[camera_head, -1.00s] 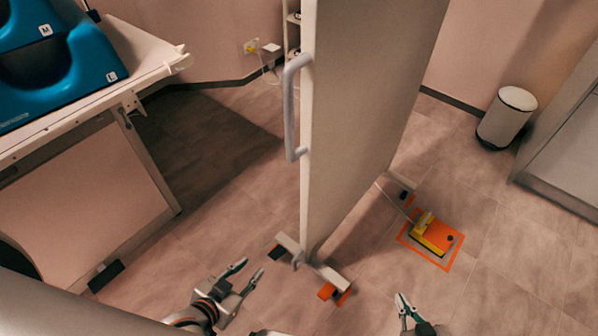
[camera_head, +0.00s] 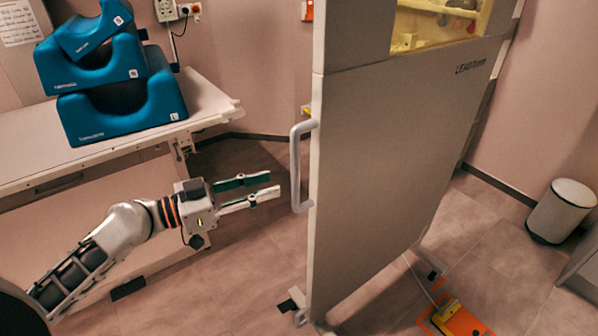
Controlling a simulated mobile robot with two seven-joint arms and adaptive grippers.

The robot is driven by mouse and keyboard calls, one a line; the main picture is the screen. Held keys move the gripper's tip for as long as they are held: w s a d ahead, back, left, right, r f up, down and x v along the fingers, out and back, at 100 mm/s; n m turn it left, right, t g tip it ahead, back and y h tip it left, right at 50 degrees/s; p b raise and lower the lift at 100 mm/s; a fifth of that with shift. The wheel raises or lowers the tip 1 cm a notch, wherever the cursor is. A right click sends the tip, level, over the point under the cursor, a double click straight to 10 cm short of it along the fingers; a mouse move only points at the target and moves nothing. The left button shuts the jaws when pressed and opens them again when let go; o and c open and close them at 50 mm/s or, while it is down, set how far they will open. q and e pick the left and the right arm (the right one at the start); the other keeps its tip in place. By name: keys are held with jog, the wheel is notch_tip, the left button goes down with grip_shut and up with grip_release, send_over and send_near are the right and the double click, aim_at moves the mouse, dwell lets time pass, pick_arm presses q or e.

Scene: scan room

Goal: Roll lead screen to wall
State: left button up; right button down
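The lead screen (camera_head: 400,165) is a tall grey panel standing upright on a low foot, with a window at its top. Its light grey handle (camera_head: 296,168) is on the left edge, facing my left gripper. My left gripper (camera_head: 274,192) is open, its two fingers pointing right, just short of the handle with a small gap between. Nothing is between the fingers. A pinkish wall (camera_head: 535,105) lies behind and to the right of the screen. My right gripper is not in view. The screen's lower feet are partly cut off at the bottom edge.
A table (camera_head: 30,150) at the left holds stacked blue cushions (camera_head: 125,110). An orange floor mat with a yellow device (camera_head: 455,318) and a cable lies right of the screen's foot. A white bin (camera_head: 562,210) stands at the right wall.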

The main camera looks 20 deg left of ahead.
aim_at(296, 168)
pick_arm(q)
jog(key=shift+m+h, duration=0.3)
jog(key=shift+h, duration=0.1)
jog(key=w+d+r+p, duration=0.1)
jog(key=d, duration=0.1)
jog(key=w+d+r+p, duration=0.1)
jog(key=w+d, duration=0.1)
jog(key=w+d+r+p, duration=0.1)
jog(key=d, duration=0.1)
jog(key=shift+w, duration=0.2)
jog(key=shift+d, duration=0.1)
grip_shut()
